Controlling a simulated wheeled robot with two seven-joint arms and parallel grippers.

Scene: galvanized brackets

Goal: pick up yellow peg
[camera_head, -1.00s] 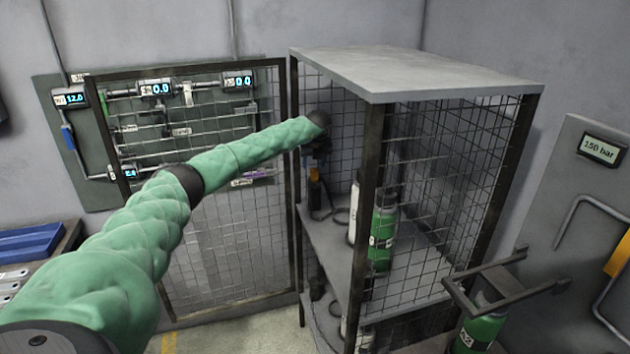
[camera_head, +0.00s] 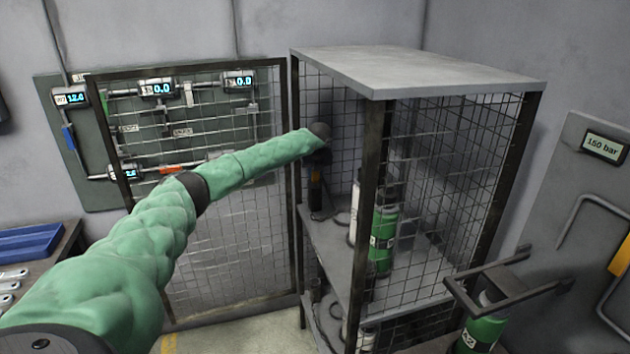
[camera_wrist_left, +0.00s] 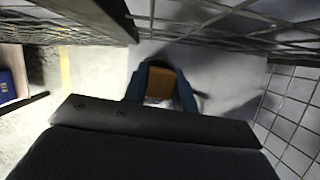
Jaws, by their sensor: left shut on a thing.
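The yellow peg (camera_wrist_left: 166,84) shows in the left wrist view as an orange-yellow block between the blue-grey fingers of my left gripper (camera_wrist_left: 160,100). The fingers are shut on it. In the head view my left gripper (camera_head: 316,190) points down inside the mesh cage, above its middle shelf; the peg is hardly visible there at the dark fingers. Whether the peg's lower end touches the shelf is hidden. My right gripper is in neither view.
The cage (camera_head: 455,75) has a solid top and mesh sides close to my left arm. A mesh door (camera_head: 230,250) stands open at the left. A dark bracket (camera_head: 500,290) and another green bottle (camera_head: 480,330) are at the lower right.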

